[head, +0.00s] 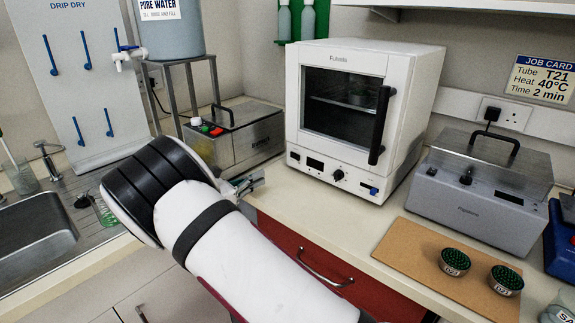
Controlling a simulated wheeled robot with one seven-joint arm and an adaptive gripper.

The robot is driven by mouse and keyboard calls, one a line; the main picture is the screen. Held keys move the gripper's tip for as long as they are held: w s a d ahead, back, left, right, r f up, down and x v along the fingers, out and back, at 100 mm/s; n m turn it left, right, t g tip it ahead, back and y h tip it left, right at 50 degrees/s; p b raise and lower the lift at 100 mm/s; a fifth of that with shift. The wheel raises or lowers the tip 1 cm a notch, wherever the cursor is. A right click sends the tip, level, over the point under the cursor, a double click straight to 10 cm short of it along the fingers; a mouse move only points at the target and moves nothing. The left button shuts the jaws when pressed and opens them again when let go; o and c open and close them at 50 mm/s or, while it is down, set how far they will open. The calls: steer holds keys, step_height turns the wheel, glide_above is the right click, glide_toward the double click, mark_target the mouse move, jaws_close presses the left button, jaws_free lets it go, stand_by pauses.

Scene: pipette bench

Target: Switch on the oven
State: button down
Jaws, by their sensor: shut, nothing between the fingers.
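The oven (418,75) is a white box with a dark glass door, standing on the bench in the middle of the head view. Its door is closed, with a black vertical handle (380,125) on the right side. The display shows no readable figures. A small dark item sits inside behind the glass. My gripper (258,181) is shut and empty, left of the oven's lower front, apart from it.
A grey bath with a black handle (470,205) stands right of the oven, another metal bath (240,140) to the left. A brown board (420,252) carries two green-topped pots (455,261). A sink (35,240) lies far left. Bench before the oven is clear.

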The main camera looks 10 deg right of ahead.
steer(key=shift+a, duration=0.2)
steer(key=shift+d, duration=0.1)
steer(key=p, duration=0.1)
glide_toward(301, 158)
steer(key=x, duration=0.5)
steer(key=shift+w+d, duration=0.3)
steer(key=shift+d, duration=0.1)
steer(key=shift+d, duration=0.1)
